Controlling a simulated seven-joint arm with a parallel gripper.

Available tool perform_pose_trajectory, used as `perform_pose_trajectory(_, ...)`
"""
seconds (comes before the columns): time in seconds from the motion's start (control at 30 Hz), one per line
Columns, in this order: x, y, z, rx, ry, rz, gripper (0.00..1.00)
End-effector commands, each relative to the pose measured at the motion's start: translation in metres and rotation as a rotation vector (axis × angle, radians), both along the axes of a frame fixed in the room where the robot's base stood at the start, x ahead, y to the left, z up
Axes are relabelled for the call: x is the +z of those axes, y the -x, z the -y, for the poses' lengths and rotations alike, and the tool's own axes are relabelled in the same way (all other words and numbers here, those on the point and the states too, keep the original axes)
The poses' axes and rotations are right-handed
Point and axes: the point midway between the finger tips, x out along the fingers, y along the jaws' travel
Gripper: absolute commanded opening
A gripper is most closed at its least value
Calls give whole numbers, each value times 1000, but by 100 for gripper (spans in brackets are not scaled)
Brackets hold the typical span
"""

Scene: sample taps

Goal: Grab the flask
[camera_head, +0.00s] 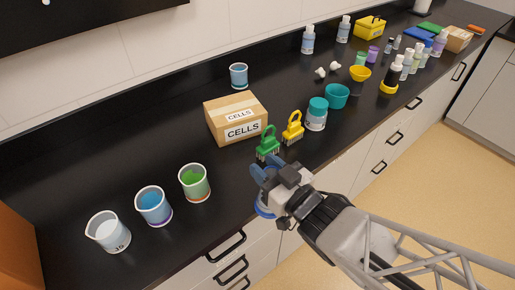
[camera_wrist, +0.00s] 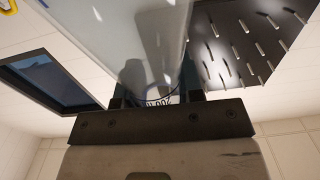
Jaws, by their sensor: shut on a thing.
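My gripper (camera_head: 272,182) is above the front edge of the black bench, just in front of the green brush-like clip. In the wrist view, my gripper (camera_wrist: 157,98) has its two fingers on either side of a clear glass flask (camera_wrist: 150,45) and is shut on it. Printed markings show on the glass between the fingers. My gripper hides most of the rest.
Beakers with clear, blue and green contents (camera_head: 194,183) stand to the left. The bench between the beakers and box is clear.

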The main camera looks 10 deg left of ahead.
Motion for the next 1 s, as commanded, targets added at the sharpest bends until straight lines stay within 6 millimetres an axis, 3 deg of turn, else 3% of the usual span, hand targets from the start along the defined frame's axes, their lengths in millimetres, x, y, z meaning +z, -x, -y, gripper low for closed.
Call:
perform_pose_trajectory(0.27,3,26,16,0,-1,2,0)
perform_pose_trajectory(1.0,5,46,27,0,0,0,0)
